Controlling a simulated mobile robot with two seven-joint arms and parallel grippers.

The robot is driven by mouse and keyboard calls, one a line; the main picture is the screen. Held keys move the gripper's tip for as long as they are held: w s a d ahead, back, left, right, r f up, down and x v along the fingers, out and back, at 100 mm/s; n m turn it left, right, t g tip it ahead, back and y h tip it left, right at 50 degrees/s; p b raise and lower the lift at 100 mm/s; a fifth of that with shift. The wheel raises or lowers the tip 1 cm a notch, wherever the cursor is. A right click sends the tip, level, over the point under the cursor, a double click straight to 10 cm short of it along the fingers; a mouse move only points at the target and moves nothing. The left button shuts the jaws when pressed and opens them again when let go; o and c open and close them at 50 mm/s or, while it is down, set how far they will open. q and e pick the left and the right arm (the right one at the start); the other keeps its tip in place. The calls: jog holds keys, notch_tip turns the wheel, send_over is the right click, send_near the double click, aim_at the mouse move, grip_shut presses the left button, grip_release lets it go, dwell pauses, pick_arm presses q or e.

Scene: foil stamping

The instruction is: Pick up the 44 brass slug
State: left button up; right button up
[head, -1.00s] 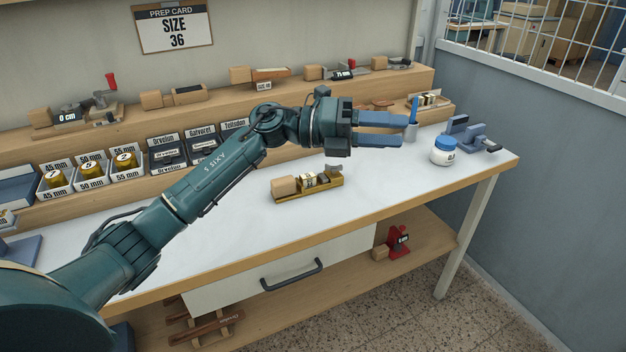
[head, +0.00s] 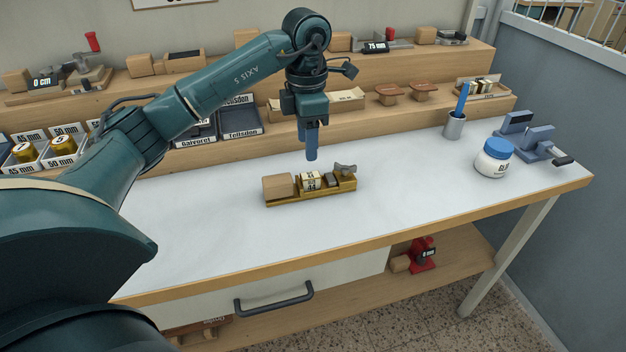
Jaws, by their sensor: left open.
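A brass holder (head: 322,194) lies on the white bench top. A slug with a white label reading 44 (head: 312,186) sits in it, beside another labelled slug just behind it. A wooden block stands at the holder's left end (head: 277,187) and a grey metal piece at its right end (head: 345,169). My left gripper (head: 311,156) points straight down just above and behind the holder. It is open and empty, its fingers overlapping in this view, so the gap between them is hidden. My right gripper is not in view.
A pen cup (head: 454,126), a white jar with a blue lid (head: 493,160) and a blue-grey clamp tool (head: 535,145) stand at the right. A wooden shelf with dark boxes (head: 240,119) runs behind. The bench around the holder is clear.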

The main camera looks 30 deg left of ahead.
aim_at(309, 175)
pick_arm(q)
notch_tip(309, 175, down, 3)
jog(key=shift+f, duration=0.1)
jog(key=f, duration=0.4)
jog(key=shift+s+d, duration=0.25)
jog(key=shift+f, duration=0.6)
jog(key=shift+c, duration=0.5)
grip_shut()
